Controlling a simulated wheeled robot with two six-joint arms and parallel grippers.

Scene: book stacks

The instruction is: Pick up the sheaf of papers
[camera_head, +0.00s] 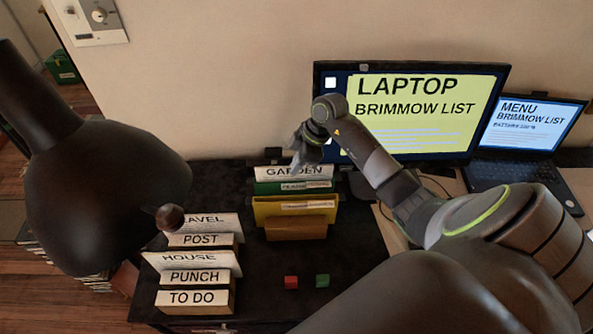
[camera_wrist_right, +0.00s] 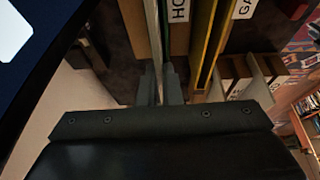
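The white sheaf of papers (camera_head: 262,172), its face lettered GARDEN, stands upright at the back of the middle row on the dark desk. My right gripper (camera_head: 298,160) is over its top edge, from above. In the right wrist view the sheaf shows as a thin pale edge (camera_wrist_right: 152,35) running down between the two fingers of my right gripper (camera_wrist_right: 159,88). The fingers are close together, one on each side of it, and look shut on it. The lower part of the sheaf is hidden behind the green folder (camera_head: 265,188). My left gripper is not in view.
A yellow folder (camera_head: 263,209) and a brown one (camera_head: 296,229) stand in front of the green folder. A second row with TO DO (camera_head: 193,298) is at the left. A monitor (camera_head: 455,87) and laptop (camera_head: 512,172) stand right. Red (camera_head: 291,282) and green (camera_head: 322,281) cubes lie in front.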

